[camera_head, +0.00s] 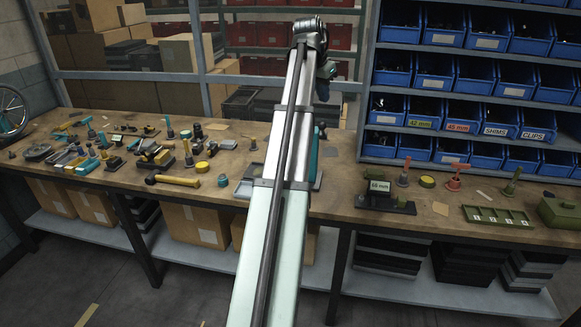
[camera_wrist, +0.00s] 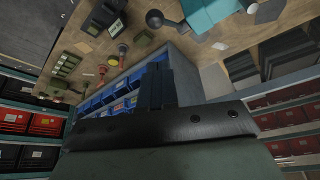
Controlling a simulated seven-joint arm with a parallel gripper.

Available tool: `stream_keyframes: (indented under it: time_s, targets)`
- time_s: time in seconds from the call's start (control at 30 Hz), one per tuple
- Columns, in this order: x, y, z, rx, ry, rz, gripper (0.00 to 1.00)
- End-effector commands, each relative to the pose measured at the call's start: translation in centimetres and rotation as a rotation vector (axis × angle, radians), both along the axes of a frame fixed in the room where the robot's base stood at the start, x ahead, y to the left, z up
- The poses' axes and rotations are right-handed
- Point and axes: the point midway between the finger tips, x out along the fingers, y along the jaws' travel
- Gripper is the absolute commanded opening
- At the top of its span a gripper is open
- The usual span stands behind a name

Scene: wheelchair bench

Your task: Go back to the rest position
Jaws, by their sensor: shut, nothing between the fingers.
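My gripper (camera_wrist: 157,75) shows in the wrist view as two dark fingers close together, with nothing between them. In the head view my arm rises from the bottom middle across the bench, and its wrist end is near the top, above the bench's back edge. The fingers cannot be made out there. The wooden workbench (camera_head: 339,190) lies below my arm. In the wrist view the bench top (camera_wrist: 210,48) fills the upper part, apart from my fingers.
Blue bins (camera_head: 436,75) fill a rack at the right, behind the bench. Tools and parts crowd the bench's left half, including a yellow-handled hammer (camera_head: 172,181). At right are a "66 mm" block (camera_head: 378,190) and a green tray (camera_head: 497,215). Red crates (camera_head: 270,35) stand behind.

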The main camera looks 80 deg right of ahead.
Motion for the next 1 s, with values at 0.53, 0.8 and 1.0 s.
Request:
stream_keyframes:
  time_s: [0.53,0.8,1.0]
  targets:
    - [2.4,-0.1,-2.5,0.021,0.001,0.042,0.0]
    - [12.7,0.6,-12.9,0.114,0.014,0.23,0.0]
    - [20.6,3.2,-21.1,0.187,0.028,0.382,0.0]
